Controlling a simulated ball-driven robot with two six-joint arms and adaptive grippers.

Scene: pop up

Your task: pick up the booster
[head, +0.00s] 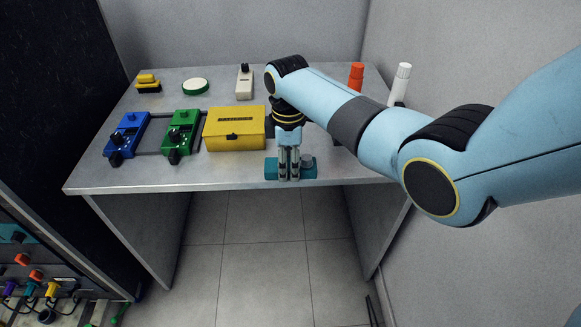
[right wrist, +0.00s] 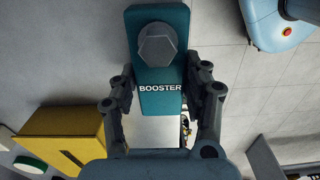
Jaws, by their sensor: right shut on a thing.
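The booster is a small teal pedal (head: 271,169) with a grey knob, at the front edge of the grey table in the head view. In the right wrist view the booster (right wrist: 160,72) shows its white "BOOSTER" lettering and its large grey knob. My right gripper (head: 289,177) points down over it in the head view. In the right wrist view my right gripper's fingers (right wrist: 163,90) are shut on the booster's two sides. I cannot tell from these views whether the booster touches the tabletop. My left gripper is not in view.
A yellow box (head: 234,137) stands just left of the right gripper, with green (head: 180,130) and blue (head: 128,134) pedals further left. Behind are a cream pedal (head: 244,86) and a green-white round thing (head: 196,86). Red (head: 356,76) and white (head: 401,83) bottles stand at the back right.

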